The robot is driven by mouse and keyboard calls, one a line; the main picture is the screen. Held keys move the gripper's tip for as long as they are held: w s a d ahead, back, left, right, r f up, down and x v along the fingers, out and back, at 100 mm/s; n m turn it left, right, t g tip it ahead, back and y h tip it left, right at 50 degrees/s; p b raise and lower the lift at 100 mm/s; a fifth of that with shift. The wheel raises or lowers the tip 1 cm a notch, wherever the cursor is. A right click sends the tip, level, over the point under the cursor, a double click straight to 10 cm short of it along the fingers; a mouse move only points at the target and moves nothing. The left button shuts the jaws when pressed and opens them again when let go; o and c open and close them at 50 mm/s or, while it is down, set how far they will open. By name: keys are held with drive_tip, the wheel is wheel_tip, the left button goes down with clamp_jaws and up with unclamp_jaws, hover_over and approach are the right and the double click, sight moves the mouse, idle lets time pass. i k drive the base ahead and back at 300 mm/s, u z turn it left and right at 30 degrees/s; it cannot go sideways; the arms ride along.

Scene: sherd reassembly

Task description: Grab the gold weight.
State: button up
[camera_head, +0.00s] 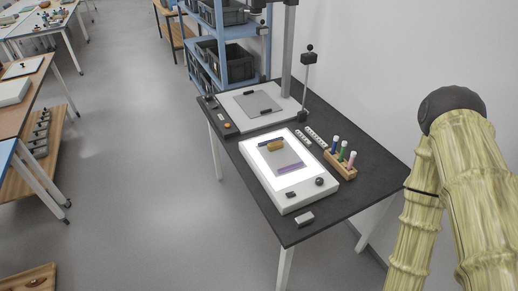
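My arm stands at the right of the picture, well apart from the table's things. My gripper is not in view.
A purple strip (290,168) lies on the lit panel. A wooden rack (341,165) with coloured markers stands to its right, with a small pale block (304,219) near the front edge. A dark post (306,85) rises behind. The floor (150,190) at left is clear.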

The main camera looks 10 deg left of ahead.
sight(274, 146)
drive_tip(key=u, duration=0.7)
drive_tip(key=i, duration=0.35)
